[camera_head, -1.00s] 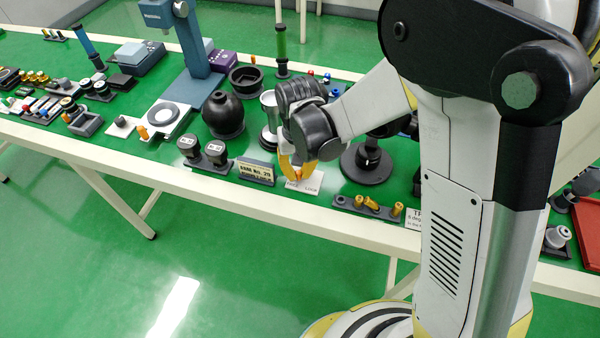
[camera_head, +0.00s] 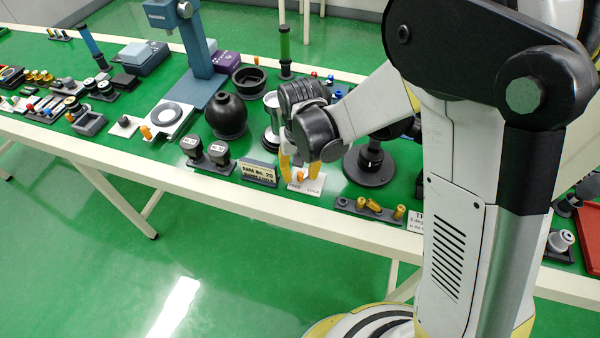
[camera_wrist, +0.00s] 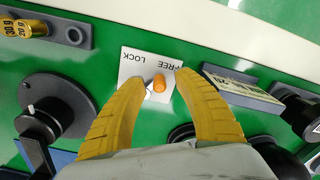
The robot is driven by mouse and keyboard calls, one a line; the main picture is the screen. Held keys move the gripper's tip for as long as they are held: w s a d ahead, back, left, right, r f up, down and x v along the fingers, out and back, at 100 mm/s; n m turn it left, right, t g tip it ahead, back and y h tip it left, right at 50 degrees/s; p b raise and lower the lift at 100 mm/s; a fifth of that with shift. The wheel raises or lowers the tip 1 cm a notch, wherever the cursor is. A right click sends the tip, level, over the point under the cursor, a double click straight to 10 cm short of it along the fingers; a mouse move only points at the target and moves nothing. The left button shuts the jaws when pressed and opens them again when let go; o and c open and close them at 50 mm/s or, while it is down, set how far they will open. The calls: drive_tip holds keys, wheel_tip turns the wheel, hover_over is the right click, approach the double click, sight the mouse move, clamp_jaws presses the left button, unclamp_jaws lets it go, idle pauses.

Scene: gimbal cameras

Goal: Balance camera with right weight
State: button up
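My gripper (camera_head: 299,178) is low over the white FREE/LOCK plate (camera_head: 291,185); its yellow fingers are apart. In the wrist view the open gripper (camera_wrist: 160,76) straddles the orange-tipped lever (camera_wrist: 159,82) on the plate (camera_wrist: 134,62), with gaps visible on both sides. The lever tip points toward the FREE side.
A numbered sign block (camera_head: 258,173) stands just left of the plate. Two dark labelled weights (camera_head: 217,153) are farther left, with a black sphere (camera_head: 226,115) behind them. A red tray (camera_head: 590,240) is at the far right. The table's front edge (camera_head: 230,205) runs close to the plate.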

sight(300, 173)
wheel_tip(300, 173, up, 12)
idle(0.4)
idle(0.3)
drive_tip(key=s+d+r+t, duration=0.3)
drive_tip(key=s+d, duration=0.3)
drive_tip(key=d, duration=0.2)
drive_tip(key=s+d+r+m+t, duration=0.1)
drive_tip(key=s+d+r+t, duration=0.3)
drive_tip(key=s+d, duration=0.2)
drive_tip(key=d, duration=0.2)
drive_tip(key=shift+d+r, duration=0.35)
drive_tip(key=shift+d, duration=0.05)
idle(1.4)
